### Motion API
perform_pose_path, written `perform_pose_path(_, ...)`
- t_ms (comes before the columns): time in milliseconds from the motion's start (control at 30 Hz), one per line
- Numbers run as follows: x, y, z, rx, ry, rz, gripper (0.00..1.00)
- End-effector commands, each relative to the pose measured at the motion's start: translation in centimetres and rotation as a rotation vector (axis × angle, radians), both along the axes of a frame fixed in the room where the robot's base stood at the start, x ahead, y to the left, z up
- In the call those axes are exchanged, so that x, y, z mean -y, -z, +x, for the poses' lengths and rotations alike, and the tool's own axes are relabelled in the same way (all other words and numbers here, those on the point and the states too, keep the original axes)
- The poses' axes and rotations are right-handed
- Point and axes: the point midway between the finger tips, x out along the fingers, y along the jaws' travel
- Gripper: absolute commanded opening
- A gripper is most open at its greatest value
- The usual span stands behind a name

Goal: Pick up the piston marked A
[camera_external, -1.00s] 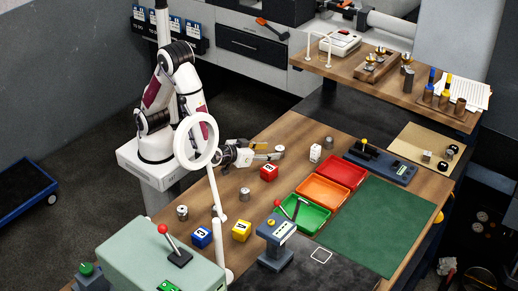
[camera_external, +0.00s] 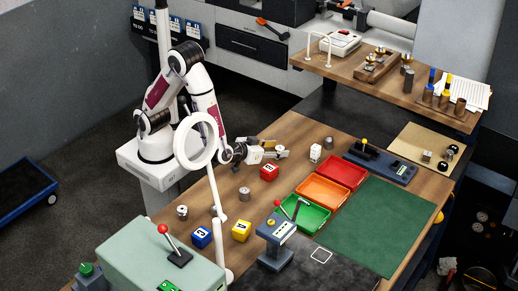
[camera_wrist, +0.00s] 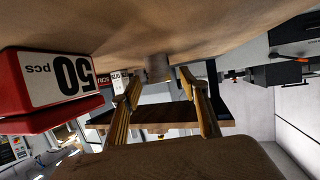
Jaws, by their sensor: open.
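Several small grey metal pistons stand upright on the wooden bench (camera_external: 290,128) in the outside view: one near the back (camera_external: 328,142), one in the middle (camera_external: 245,193) and one at the left (camera_external: 182,212). No letter A can be read on any of them. My gripper (camera_external: 278,148) is open and low over the bench, pointing right, with nothing between its fingers. In the wrist view, turned upside down, my gripper's fingers (camera_wrist: 160,86) are spread. A grey piston (camera_wrist: 158,68) stands beyond and between the fingertips, apart from them.
A red box marked 50 pcs (camera_external: 269,172) stands close beside my gripper and fills the left of the wrist view (camera_wrist: 55,85). Red (camera_external: 362,183), orange (camera_external: 342,199) and green (camera_external: 322,226) trays lie farther right.

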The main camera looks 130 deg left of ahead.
Motion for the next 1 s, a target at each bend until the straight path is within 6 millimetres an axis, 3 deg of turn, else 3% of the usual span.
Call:
perform_pose_path(567, -0.26, 0.13, 0.07, 0.000, 0.000, -0.001, 0.44)
perform_pose_path(767, -0.25, 0.13, 0.07, 0.000, 0.000, -0.001, 0.01)
perform_pose_path(1000, -0.26, 0.11, 0.07, 0.000, 0.000, 0.000, 0.01)
